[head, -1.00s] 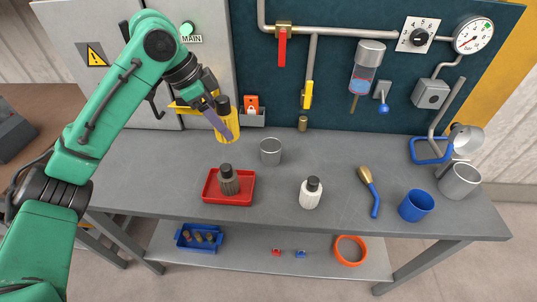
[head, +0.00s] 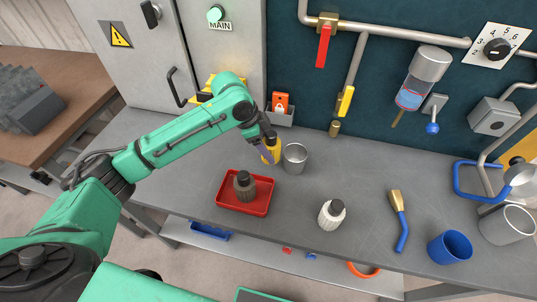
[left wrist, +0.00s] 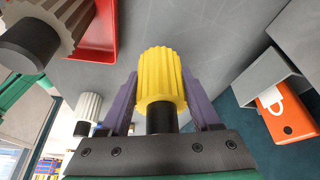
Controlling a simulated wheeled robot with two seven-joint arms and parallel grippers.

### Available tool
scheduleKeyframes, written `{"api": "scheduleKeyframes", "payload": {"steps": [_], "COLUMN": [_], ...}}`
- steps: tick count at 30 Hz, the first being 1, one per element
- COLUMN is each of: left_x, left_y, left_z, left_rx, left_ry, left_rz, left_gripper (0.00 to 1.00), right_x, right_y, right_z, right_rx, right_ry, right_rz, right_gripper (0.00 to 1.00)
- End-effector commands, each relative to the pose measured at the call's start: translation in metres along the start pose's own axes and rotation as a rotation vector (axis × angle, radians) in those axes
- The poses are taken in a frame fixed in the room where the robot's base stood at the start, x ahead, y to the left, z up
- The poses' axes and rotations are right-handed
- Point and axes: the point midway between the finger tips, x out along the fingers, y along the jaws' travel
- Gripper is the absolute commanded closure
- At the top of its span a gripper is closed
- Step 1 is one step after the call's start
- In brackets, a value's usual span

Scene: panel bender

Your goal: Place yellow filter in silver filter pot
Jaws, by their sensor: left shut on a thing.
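My left gripper (head: 264,149) is shut on the yellow filter (head: 273,151), a ribbed yellow cylinder with a dark end. In the left wrist view the yellow filter (left wrist: 161,82) sits between the two purple fingers. The silver pot (head: 295,159), a small open metal cup, stands upright on the bench just right of the filter. In the head view the filter overlaps or nearly meets the pot's left side; I cannot tell whether they touch. The filter does not appear inside the pot. My right gripper is not in view.
A red tray (head: 232,204) holding a grey filter (head: 244,186) is in front. An orange padlock (head: 280,102) sits in a wall holder behind.

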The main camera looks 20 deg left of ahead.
Motion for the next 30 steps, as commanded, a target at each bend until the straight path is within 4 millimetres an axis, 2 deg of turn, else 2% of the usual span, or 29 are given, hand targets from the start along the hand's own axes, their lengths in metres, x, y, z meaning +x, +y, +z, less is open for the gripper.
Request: {"api": "scheduleKeyframes", "payload": {"steps": [2,6,14,15,17,18,26,30], "left_x": [0.013,0.035,0.039,0.04,0.04,0.04,0.039,0.027], "left_y": [0.001,0.001,0.0,0.0,0.0,0.0,0.0,-0.001], "left_z": [0.006,0.015,0.017,0.017,0.017,0.017,0.017,0.017], "left_rx": [-0.001,0.0,0.001,0.0,0.0,0.0,0.0,0.0], "left_ry": [-0.004,-0.003,-0.001,-0.001,-0.001,-0.001,-0.001,-0.001], "left_rz": [0.004,0.003,0.0,0.001,0.001,0.001,0.0,-0.003], "left_gripper": [0.93,0.93,0.93,0.33,0.1,0.06,0.06,0.06], "right_x": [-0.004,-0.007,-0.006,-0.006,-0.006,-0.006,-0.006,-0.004], "right_y": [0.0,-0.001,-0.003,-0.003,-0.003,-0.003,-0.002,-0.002], "right_z": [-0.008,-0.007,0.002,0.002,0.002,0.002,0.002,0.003], "right_rx": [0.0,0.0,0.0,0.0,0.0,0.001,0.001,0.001], "right_ry": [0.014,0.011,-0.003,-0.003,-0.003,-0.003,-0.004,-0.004], "right_rz": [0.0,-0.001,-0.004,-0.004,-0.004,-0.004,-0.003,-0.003], "right_gripper": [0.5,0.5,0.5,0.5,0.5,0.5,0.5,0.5]}}
